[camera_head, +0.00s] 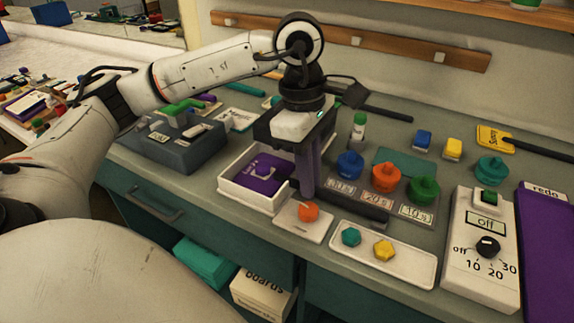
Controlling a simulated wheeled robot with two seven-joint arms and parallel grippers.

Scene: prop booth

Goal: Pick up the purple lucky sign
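The purple lucky sign (246,182) lies in a white open tray (226,188) on the counter, with small lettering and a pale purple knob on top. My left gripper (309,185) points down from above, just right of the sign at the tray's right side. The sign looks apart from it and still rests in the tray. Greyish-purple upright parts show below its dark palm. I cannot tell how far apart its fingers are. The tray's right edge is partly hidden behind the gripper. My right gripper is not in view.
Blue (349,164), orange (385,177) and green (424,189) knobbed pieces stand right of the gripper. An orange knob on a white plate (300,226) is in front. A tray with teal and yellow pieces (412,266) and a timer box (479,255) are at right. A grey box (170,152) stands left.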

